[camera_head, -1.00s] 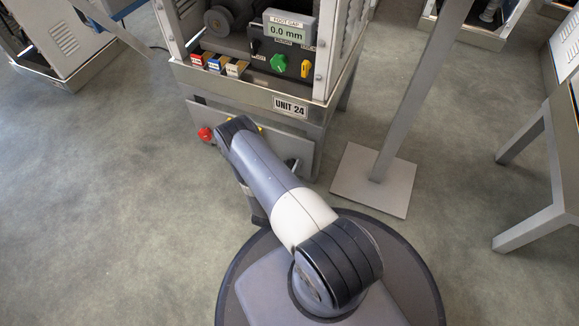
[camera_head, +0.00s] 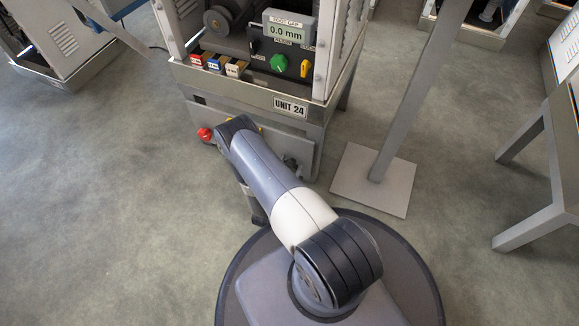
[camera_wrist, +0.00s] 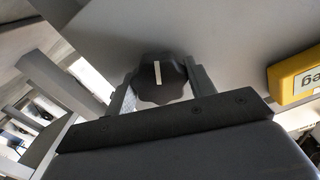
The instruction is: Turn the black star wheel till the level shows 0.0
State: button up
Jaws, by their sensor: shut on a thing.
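The black star wheel (camera_wrist: 160,78) has a lobed rim and a white pointer line, tilted slightly from vertical, in the wrist view. My gripper (camera_wrist: 161,82) has one finger on each side of the wheel and is shut on it. The grey display (camera_head: 287,29), labelled FOOT GAP, reads 0.0 mm.
A green knob (camera_head: 279,62), a yellow switch (camera_head: 305,68) and coloured blocks (camera_head: 215,63) sit above the UNIT 24 plate (camera_head: 290,105). A red button (camera_head: 205,134) is on the lower panel's left. A post with a square foot (camera_head: 374,180) stands to the right.

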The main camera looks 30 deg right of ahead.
jog(key=m, duration=0.4)
jog(key=shift+m, duration=2.3)
jog(key=o, duration=1)
jog(key=shift+c, duration=0.2)
jog(key=shift+s+f, duration=0.1)
